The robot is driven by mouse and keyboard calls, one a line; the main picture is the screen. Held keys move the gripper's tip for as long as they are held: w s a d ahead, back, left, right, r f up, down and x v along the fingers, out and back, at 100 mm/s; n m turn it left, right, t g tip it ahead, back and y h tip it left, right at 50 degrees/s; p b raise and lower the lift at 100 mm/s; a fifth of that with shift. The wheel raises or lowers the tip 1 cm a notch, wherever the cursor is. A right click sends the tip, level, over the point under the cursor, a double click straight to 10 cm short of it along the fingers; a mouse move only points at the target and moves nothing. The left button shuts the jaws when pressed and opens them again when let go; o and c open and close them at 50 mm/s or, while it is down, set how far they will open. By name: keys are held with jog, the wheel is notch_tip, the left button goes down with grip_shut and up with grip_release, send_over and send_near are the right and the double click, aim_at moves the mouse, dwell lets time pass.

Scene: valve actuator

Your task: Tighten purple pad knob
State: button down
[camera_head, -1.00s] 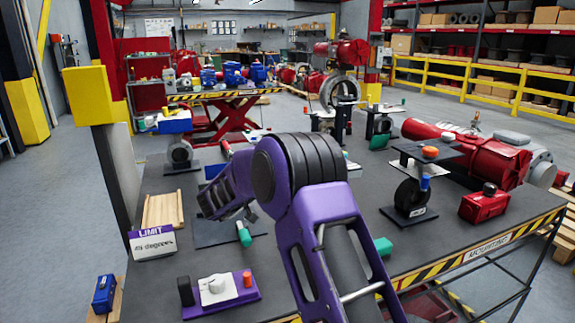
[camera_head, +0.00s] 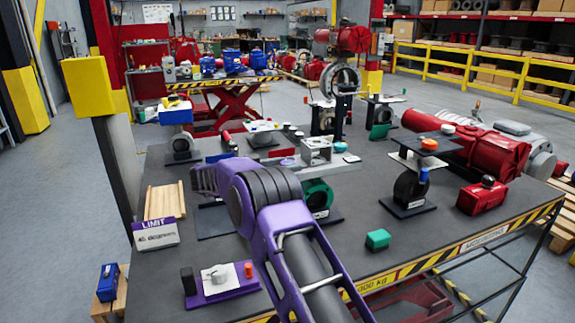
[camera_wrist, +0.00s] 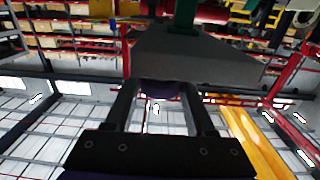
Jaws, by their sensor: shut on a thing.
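A purple pad (camera_head: 225,289) lies at the near left of the dark table in the head view. A pale grey knob (camera_head: 215,274) sits on its white plate, with a black post and an orange post beside it. My gripper (camera_wrist: 158,90) shows in the wrist view with two dark, straight fingers on either side of a small dark purple rounded thing (camera_wrist: 158,86). That thing is under the edge of a dark grey plate (camera_wrist: 195,55). I cannot tell what the purple thing belongs to. In the head view my gripper is hidden behind my purple arm.
A "LIMIT 45 degrees" sign (camera_head: 155,233) and a wooden rack (camera_head: 165,201) stand at the left. A green-ringed valve (camera_head: 317,196) stands right of my arm. A green block (camera_head: 378,239) and red box (camera_head: 482,195) sit at the right.

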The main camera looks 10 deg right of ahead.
jog(key=shift+c, duration=1.2)
grip_release()
jog(key=shift+d, duration=0.1)
jog(key=s+a, duration=0.3)
jog(key=a, duration=1.4)
jog(key=shift+s+a, duration=0.1)
